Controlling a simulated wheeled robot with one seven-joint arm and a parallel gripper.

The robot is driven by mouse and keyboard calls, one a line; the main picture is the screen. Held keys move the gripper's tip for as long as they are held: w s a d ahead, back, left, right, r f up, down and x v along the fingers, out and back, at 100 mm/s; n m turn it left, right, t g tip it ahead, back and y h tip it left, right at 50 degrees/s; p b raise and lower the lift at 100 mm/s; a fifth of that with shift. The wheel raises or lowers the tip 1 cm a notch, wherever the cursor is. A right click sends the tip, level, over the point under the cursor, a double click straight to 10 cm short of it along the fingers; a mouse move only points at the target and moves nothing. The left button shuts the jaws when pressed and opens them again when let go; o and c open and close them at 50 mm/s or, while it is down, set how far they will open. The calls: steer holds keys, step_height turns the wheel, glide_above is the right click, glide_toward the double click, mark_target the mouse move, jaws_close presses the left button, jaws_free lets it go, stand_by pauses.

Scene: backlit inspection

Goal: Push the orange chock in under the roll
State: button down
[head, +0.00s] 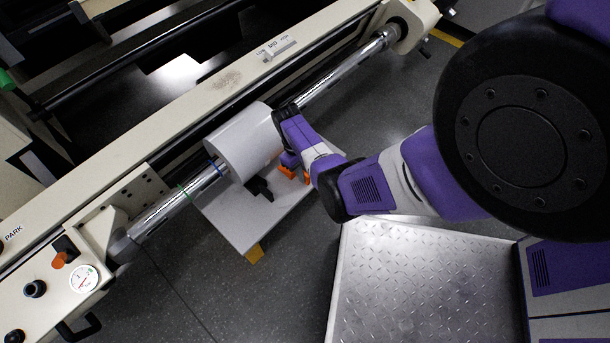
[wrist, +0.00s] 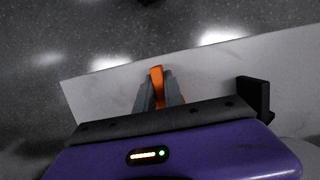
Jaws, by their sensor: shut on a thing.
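The pale grey roll (head: 240,143) sits on a chrome shaft along the front of the machine. The orange chock (head: 286,173) shows beside my gripper (head: 292,170), on the right side of the roll over the white board, partly hidden by my wrist. In the wrist view my gripper (wrist: 158,104) is shut on the orange chock (wrist: 157,80), its grey fingers on either side of it. I cannot tell whether the chock touches the board or the roll.
A white board (head: 243,226) extends below the roll. A black block (head: 260,187) stands on it near the roll; it also shows at the right of the wrist view (wrist: 256,96). The chrome shaft (head: 335,75) runs close by my arm. Grey floor is clear around the board.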

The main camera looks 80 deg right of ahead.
steer(key=shift+w+d+b, duration=0.5)
steer(key=shift+w+b, duration=0.1)
steer(key=shift+w, duration=0.2)
steer(key=shift+w+d+b, duration=0.45)
steer(key=shift+w+b, duration=0.1)
steer(key=shift+w, duration=0.25)
stand_by(0.3)
steer(key=c, duration=1.4)
jaws_free()
steer(key=shift+o, duration=0.2)
steer(key=p+v, duration=0.3)
steer(key=v, duration=0.4)
steer(key=shift+d+r+p, duration=0.1)
steer(key=shift+r+p, duration=0.25)
steer(key=shift+r, duration=0.05)
steer(key=shift+s, duration=0.1)
